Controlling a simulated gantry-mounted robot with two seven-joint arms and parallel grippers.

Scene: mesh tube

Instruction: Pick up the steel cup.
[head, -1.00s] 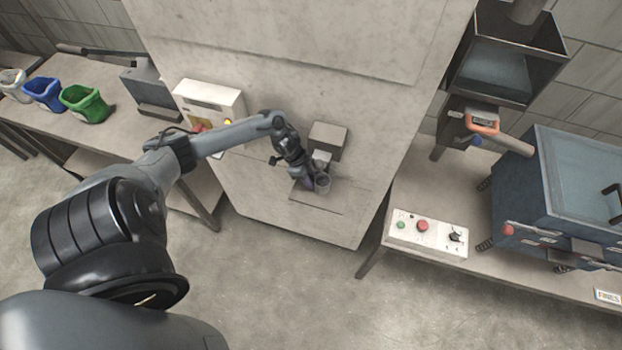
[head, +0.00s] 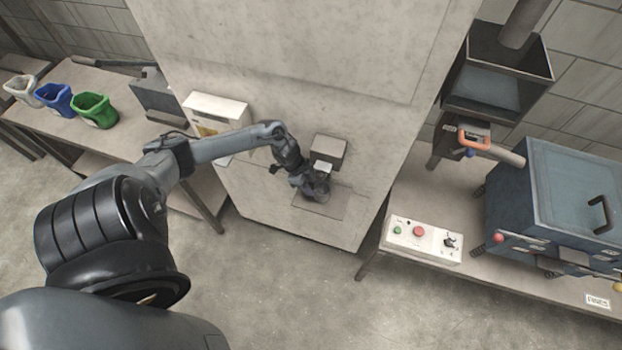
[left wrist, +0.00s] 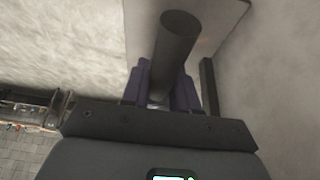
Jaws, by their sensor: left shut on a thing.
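The steel cup (head: 322,190) is a small grey cup at the dispenser recess low on the big pale housing in the head view. My left gripper (head: 311,186) is at the cup's left side and shut on it. In the left wrist view, a dark round cylinder, apparently the cup (left wrist: 175,50), stands between the purple fingers (left wrist: 160,95) of my left gripper. The gripper hides part of the cup in the head view. I cannot tell whether the cup touches the ledge below. My right gripper is not in view.
A grey block-shaped spout (head: 328,149) juts out just above the cup. A ledge plate (head: 322,205) lies below it. A white box (head: 215,112) is to the left. A bench with a button panel (head: 425,238) and a blue-grey machine (head: 560,195) stands to the right.

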